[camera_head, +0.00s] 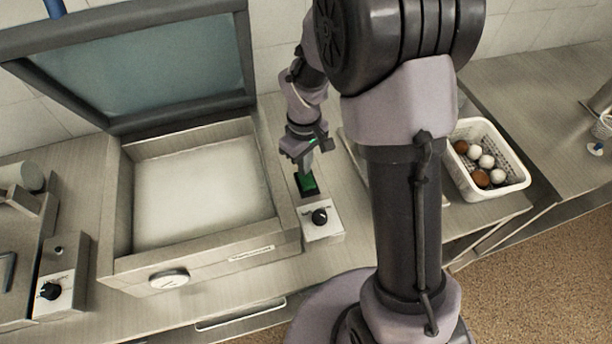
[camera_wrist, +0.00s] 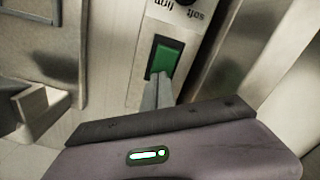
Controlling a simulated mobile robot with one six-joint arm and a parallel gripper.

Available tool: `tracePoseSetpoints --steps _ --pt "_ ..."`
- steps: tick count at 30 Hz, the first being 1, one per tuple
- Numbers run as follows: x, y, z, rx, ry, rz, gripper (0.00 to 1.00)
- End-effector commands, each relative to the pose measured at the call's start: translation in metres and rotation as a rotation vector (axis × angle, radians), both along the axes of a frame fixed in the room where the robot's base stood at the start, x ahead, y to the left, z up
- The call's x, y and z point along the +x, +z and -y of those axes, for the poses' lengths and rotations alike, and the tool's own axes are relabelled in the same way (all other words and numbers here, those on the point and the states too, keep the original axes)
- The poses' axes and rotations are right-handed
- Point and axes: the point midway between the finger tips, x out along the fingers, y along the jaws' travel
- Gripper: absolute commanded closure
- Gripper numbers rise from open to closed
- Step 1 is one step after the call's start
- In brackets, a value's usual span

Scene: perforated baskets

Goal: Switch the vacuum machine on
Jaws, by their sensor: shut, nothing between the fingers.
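The vacuum machine (camera_head: 190,258) stands on the counter with its framed lid (camera_head: 150,62) raised. On its right side is a control strip with a green rocker switch (camera_head: 308,182) in a black surround and a black knob (camera_head: 320,216) nearer the front. My gripper (camera_head: 304,168) is shut and empty, pointing down at the far end of the green switch. In the wrist view the fingertips (camera_wrist: 158,84) overlap the lower edge of the green switch (camera_wrist: 164,60). I cannot tell whether they touch it or which way it is pressed.
A white perforated basket (camera_head: 508,187) with several brown and white eggs stands on the counter to the right. A gauge (camera_head: 169,278) is on the machine's front. Another device with a black knob (camera_head: 50,290) is at the left. My arm hides part of the counter.

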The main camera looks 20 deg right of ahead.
Motion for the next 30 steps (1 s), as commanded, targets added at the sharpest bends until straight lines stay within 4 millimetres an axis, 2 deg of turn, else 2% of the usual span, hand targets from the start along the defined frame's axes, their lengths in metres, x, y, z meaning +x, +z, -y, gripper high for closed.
tracePoseSetpoints --steps 1,3,15,27,30 --pt "0.0 0.01 0.0 0.0 0.0 0.001 1.0" --pt "0.0 0.019 0.0 0.0 0.0 0.001 1.0" --pt "0.001 0.063 0.0 0.0 0.001 0.002 1.0" --pt "0.001 0.061 0.0 0.0 0.0 0.002 1.0" --pt "-0.003 0.071 -0.001 0.007 -0.04 0.028 1.0"
